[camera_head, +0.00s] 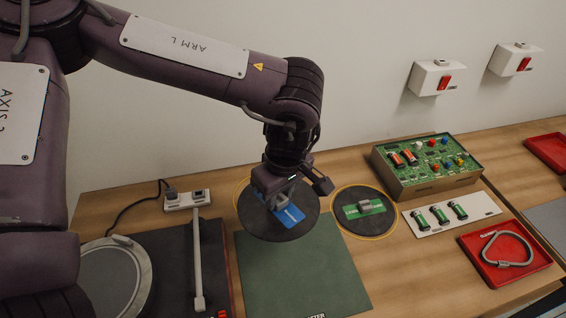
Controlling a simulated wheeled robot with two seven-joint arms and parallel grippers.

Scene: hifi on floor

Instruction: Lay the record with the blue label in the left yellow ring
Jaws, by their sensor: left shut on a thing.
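The record with the blue label (265,227) is a dark disc with a blue rectangular label and a grey block at its middle. My left gripper (280,197) comes down from above and is shut on the record at its middle, hiding part of the label. The left yellow ring (236,194) shows only as a thin arc at the record's upper left; the record covers the rest. I cannot tell whether the record touches the table or hangs just above it. My right gripper is not in view.
A record with a green label (350,224) lies in the right yellow ring (394,224). A green mat (300,275) lies in front, a turntable (180,265) at left. A circuit box (440,185), a battery card (470,226) and a red tray (541,259) stand at right.

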